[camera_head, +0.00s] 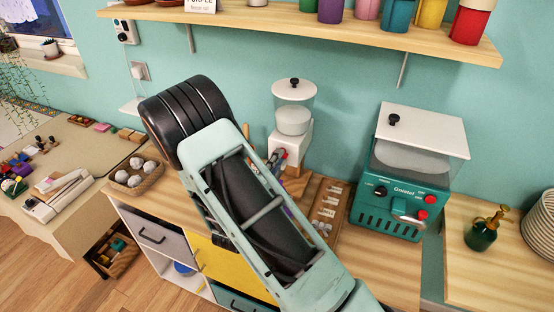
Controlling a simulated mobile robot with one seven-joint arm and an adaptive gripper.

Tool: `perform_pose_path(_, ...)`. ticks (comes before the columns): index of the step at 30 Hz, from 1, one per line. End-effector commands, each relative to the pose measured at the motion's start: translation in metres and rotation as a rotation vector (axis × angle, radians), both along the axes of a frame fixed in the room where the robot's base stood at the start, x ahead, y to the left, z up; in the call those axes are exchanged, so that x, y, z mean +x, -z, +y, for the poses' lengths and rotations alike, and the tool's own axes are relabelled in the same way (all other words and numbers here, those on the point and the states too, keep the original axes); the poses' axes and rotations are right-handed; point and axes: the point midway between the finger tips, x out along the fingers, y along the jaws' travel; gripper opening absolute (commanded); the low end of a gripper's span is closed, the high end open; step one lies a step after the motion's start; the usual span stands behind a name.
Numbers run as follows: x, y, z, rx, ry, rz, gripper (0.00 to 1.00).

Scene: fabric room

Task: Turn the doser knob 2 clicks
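A white dispenser with a clear jar (294,118), which looks like the doser, stands against the wall at the middle of the counter. Its lid has a small black knob (294,82). My arm covers the lower left of it, so I cannot tell whether a turning knob is there. A teal machine (385,222) to its right has a clear hopper, a black dial (380,191) and red knobs (421,215). I cannot tell which knob is the doser knob. My arm crosses the middle of the view; my gripper is not visible.
A wooden tray with small pieces (328,205) lies between the dispenser and the teal machine. A basket of white balls (136,174) is at the left. A shelf (320,28) with colored cups hangs above. A green spray bottle (486,229) stands on the right counter.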

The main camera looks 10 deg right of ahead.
Motion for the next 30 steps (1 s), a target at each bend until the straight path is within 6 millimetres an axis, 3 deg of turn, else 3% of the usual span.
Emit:
perform_pose_path(2,-0.0001,0.0000,0.0002,0.000,0.000,0.000,0.13)
perform_pose_path(6,-0.0003,-0.0001,0.0003,0.000,0.000,0.000,0.00)
perform_pose_path(20,-0.0004,0.0003,0.0009,0.039,-0.001,-0.027,0.00)
perform_pose_path(30,-0.0004,0.0019,0.0011,0.234,-0.002,-0.156,0.00)
